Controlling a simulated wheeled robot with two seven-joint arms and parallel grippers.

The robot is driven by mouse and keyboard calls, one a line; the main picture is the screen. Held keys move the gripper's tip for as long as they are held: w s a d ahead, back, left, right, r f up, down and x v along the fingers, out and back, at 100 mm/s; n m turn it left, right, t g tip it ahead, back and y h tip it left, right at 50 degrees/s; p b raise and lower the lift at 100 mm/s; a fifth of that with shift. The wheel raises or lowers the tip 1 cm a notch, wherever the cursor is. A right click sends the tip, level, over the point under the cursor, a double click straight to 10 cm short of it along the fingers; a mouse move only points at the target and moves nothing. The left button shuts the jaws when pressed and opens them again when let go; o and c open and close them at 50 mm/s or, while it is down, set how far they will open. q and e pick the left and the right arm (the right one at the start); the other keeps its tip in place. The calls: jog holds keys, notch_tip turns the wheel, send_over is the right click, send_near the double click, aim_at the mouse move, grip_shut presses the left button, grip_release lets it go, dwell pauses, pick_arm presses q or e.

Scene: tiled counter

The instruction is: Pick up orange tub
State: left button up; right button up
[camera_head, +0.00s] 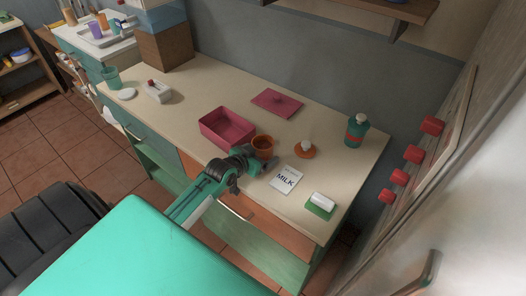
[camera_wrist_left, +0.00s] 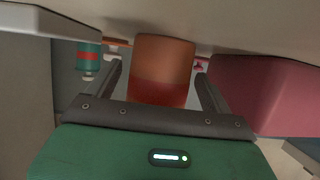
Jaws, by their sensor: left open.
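The orange tub (camera_head: 264,144) stands on the counter, just right of the pink-red open box. It is an open round tub with a darker inside. My left gripper (camera_head: 254,162) is at the near side of the tub, low over the counter. In the left wrist view the tub (camera_wrist_left: 162,68) fills the space ahead between the two fingers of my left gripper (camera_wrist_left: 160,85). The fingers are spread and stand on either side of it, not closed on it. My right gripper is not in view.
The pink-red box (camera_head: 227,127) is close on the left; its lid (camera_head: 277,102) lies behind. An orange lid with a white knob (camera_head: 305,150) sits right of the tub.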

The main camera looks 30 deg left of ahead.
pick_arm(q)
jog(key=shift+w+d+f, duration=0.1)
jog(key=shift+w+f, duration=0.15)
jog(key=shift+w, duration=0.3)
jog(key=c, duration=1.2)
jog(key=shift+o, duration=0.2)
jog(key=shift+r, duration=0.1)
notch_tip(320, 180, up, 20)
jog(key=b, duration=0.1)
